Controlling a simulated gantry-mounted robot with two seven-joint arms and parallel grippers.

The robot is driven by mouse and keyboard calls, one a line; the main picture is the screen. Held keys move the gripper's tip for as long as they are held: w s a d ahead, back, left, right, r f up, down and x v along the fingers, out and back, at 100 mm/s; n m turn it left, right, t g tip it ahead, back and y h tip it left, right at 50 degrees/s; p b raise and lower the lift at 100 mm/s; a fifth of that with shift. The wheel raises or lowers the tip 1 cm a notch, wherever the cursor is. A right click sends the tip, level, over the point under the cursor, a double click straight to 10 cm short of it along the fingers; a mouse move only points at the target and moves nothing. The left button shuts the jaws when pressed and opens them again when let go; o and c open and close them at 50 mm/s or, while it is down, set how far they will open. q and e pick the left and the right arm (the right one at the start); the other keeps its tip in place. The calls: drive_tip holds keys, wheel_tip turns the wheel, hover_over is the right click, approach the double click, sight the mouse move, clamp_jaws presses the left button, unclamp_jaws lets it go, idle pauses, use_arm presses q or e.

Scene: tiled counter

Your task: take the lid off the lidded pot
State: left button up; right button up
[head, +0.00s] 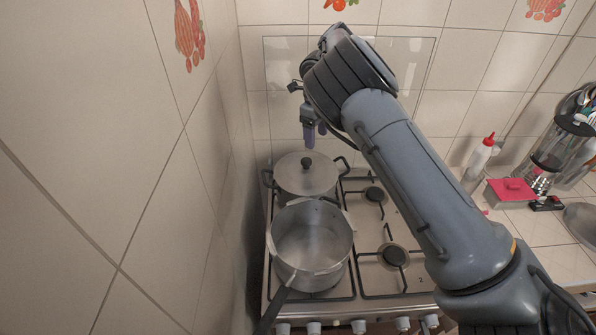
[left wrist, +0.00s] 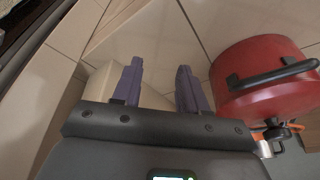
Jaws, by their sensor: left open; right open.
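The lidded pot (head: 268,178) stands on the back left burner of the stove in the head view. Its grey metal lid (head: 296,180) sits on top, with a dark round knob (head: 307,162) in the middle. The pot has a dark handle on each side. My right gripper (head: 315,131) has purple fingers and is open, showing above and behind the lid, apart from it. My left gripper (left wrist: 160,68) is open and empty in the left wrist view. It is out of the head view.
An open saucepan (head: 312,246) stands in front of the lidded pot, its long handle toward the front left. The right burners (head: 392,256) are bare. A white bottle (head: 480,155) and a pink-topped box (head: 510,190) are at right. A red pot (left wrist: 262,78) shows beside my left gripper.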

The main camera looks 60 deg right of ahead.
sight(306, 160)
drive_tip(key=shift+n, duration=0.3)
drive_tip(key=shift+w+a+f+p, duration=0.2)
drive_tip(key=shift+w+a+f, duration=0.15)
drive_tip(key=shift+f, duration=1.15)
drive_tip(key=shift+w+a+f+p, duration=0.2)
drive_tip(key=shift+w+a+f, duration=0.1)
drive_tip(key=shift+f, duration=1.2)
drive_tip(key=shift+w+a+f+p, duration=0.25)
drive_tip(key=shift+a+f, duration=0.1)
drive_tip(key=shift+f, duration=1.15)
drive_tip(key=shift+c, duration=0.2)
clamp_jaws()
